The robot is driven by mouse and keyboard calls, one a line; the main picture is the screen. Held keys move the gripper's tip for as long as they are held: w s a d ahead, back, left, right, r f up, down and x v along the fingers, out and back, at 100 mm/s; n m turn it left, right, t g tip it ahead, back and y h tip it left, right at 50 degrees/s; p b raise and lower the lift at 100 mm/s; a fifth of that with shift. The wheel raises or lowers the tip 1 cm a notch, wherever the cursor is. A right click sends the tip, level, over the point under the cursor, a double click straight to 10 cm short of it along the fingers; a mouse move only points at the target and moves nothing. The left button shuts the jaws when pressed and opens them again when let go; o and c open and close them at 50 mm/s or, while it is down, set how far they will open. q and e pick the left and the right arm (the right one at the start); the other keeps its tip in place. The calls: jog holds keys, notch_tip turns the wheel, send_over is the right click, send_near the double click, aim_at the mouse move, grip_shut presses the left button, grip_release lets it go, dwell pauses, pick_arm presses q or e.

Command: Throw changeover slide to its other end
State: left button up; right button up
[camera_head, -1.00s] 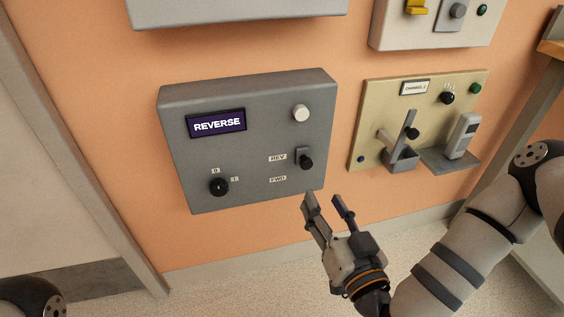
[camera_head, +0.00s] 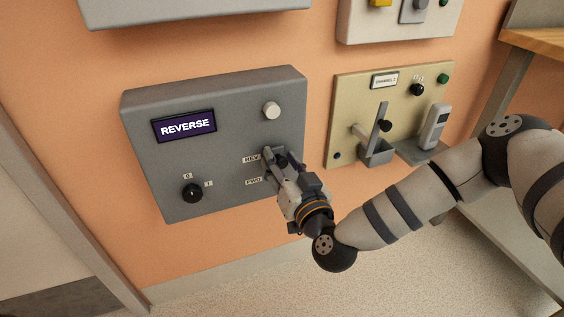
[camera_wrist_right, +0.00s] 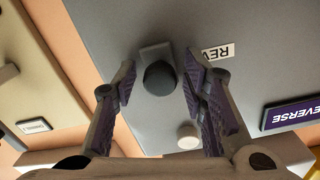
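The changeover slide is a round black knob (camera_wrist_right: 159,78) on a small grey plate (camera_wrist_right: 154,50) on the grey control box (camera_head: 230,105). In the right wrist view the knob is near the REV label (camera_wrist_right: 217,52). My right gripper (camera_head: 281,156) is at the slide and hides most of it in the head view. In the right wrist view its fingers (camera_wrist_right: 161,88) are open, one on each side of the knob, with gaps on both sides. The display (camera_head: 185,126) reads REVERSE. The FWD label (camera_head: 254,181) is below REV. My left gripper is not in view.
The box also carries a white button (camera_head: 271,110) and a black rotary knob (camera_head: 192,193). To the right is a beige panel (camera_head: 350,95) with a lever (camera_head: 381,118) and a handheld device (camera_head: 434,126) on a shelf. More boxes hang above.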

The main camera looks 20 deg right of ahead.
grip_shut()
notch_tip(320, 180, down, 6)
jog(key=b, duration=0.2)
jog(key=shift+f, duration=0.25)
jog(key=shift+o, duration=1.5)
grip_release()
jog(key=shift+d+f, duration=0.1)
jog(key=s, duration=1.2)
jog(key=shift+d, duration=0.15)
